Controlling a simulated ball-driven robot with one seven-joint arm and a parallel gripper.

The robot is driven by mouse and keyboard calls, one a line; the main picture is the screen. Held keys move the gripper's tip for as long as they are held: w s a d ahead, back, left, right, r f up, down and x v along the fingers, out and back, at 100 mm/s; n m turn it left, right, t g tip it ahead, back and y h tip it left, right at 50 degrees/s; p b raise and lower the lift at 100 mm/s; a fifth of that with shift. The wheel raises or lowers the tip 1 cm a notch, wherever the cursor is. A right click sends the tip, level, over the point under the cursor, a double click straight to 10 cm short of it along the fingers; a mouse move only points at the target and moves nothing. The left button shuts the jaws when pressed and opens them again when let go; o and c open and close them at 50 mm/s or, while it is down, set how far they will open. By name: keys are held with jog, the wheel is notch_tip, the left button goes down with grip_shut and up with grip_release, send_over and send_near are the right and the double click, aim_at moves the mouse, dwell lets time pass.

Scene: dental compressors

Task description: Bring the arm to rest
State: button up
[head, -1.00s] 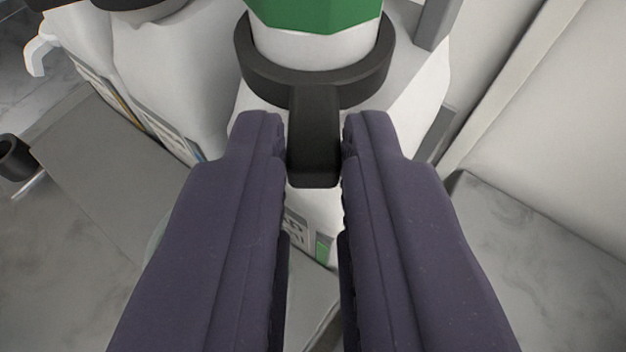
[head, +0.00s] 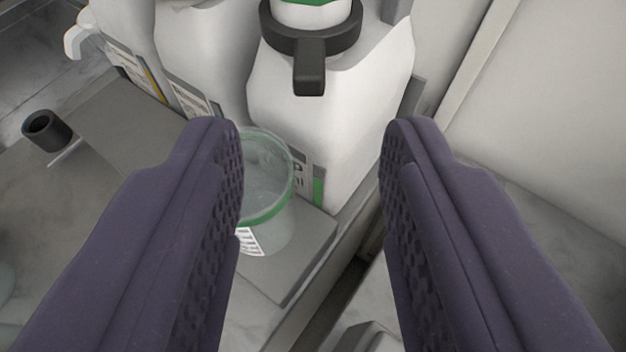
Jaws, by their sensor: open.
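My gripper (head: 312,135) is open and empty, with its two dark purple fingers spread wide in the lower part of the head view. Beyond the fingertips stands a white bottle (head: 345,125) with a green top. A black ring with a tab-like handle (head: 309,72) sits around the bottle's neck. The handle is between the fingers in the picture but farther off, and neither finger touches it. The bottle's label is partly hidden.
A clear cup with a green rim (head: 265,215) stands on a grey ledge (head: 305,262) below the bottle, partly behind the left finger. More white bottles (head: 205,60) stand to the left. A black cylinder (head: 46,130) is at far left. A pale wall (head: 560,100) rises at right.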

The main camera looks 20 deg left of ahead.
jog(key=shift+s+r, duration=0.1)
jog(key=shift+s, duration=0.05)
jog(key=w+r+t+h+b, duration=0.3)
jog(key=w+r+h+b, duration=0.15)
jog(key=w+r, duration=0.85)
jog(key=w+a+r+m+t+h+b, duration=0.1)
jog(key=a+r+h+b, duration=0.15)
jog(key=a+r, duration=0.45)
jog(key=w+a+r+m+h+b, duration=0.1)
jog(key=a+r+h, duration=0.15)
jog(key=r, duration=0.95)
jog(key=s+a+r+m+b, duration=0.3)
jog(key=s+a+r, duration=0.1)
jog(key=a+r, duration=0.5)
jog(key=s+a+r+y+b, duration=0.1)
jog(key=s+a+y, duration=0.1)
jog(key=s+a, duration=0.5)
jog(key=s+a+r+g+y+b, duration=0.1)
jog(key=s+a+r+y+b, duration=0.1)
jog(key=s+a, duration=0.6)
jog(key=a, duration=0.4)
jog(key=shift+a+r+n+y, duration=0.15)
jog(key=shift+a+n+y, duration=0.05)
jog(key=shift+n+y, duration=0.2)
